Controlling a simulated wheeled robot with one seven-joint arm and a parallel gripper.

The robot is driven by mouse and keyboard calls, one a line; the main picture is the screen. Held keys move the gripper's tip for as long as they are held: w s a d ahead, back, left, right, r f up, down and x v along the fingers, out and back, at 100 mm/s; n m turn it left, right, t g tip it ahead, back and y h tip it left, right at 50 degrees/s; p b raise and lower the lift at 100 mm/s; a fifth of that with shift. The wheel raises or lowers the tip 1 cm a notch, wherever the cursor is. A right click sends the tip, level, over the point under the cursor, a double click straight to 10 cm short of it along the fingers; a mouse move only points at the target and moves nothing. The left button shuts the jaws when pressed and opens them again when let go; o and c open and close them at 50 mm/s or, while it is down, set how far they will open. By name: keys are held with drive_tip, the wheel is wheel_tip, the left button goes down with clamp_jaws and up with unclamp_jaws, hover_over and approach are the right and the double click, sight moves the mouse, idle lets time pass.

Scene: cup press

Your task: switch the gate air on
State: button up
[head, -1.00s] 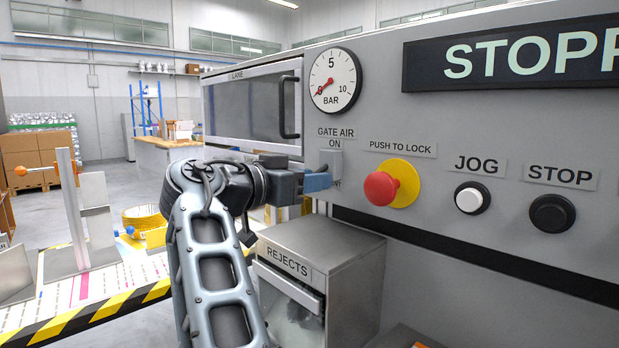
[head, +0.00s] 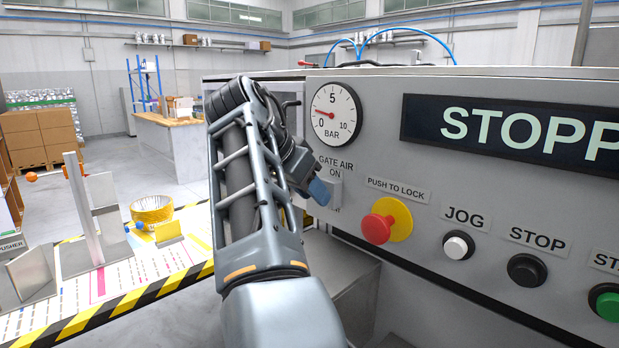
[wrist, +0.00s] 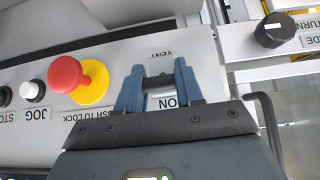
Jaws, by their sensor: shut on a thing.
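The gate air control is on the grey panel, below the pressure gauge, with a light plate (head: 336,193) under the words GATE AIR ON. My gripper (head: 319,190) is at this plate, its blue fingers mostly hiding the handle. In the wrist view my gripper (wrist: 159,76) has a finger on each side of a dark handle (wrist: 160,80) and is shut on it. The handle lies between the upside-down labels ON and VENT; its exact setting is hard to tell. The gauge (head: 333,114) needle points left, a little above 0.
Right of my gripper are the red push-to-lock button (head: 378,228), the white jog button (head: 458,246) and the black stop button (head: 526,270). The display (head: 510,133) reads STOPP, cut off. A grey rejects box (head: 345,285) stands below. A striped-edge table (head: 110,312) is at left.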

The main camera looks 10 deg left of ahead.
drive_tip(key=shift+r+g+y+p, duration=0.2)
drive_tip(key=shift+g+y+p, duration=0.1)
drive_tip(key=shift+g+p, duration=0.15)
drive_tip(key=shift+w, duration=0.1)
drive_tip(key=o, duration=1)
drive_tip(key=shift+o, duration=0.2)
drive_tip(key=v, duration=0.7)
drive_tip(key=shift+s+r, duration=0.25)
drive_tip(key=shift+r, duration=0.05)
drive_tip(key=shift+a, duration=0.1)
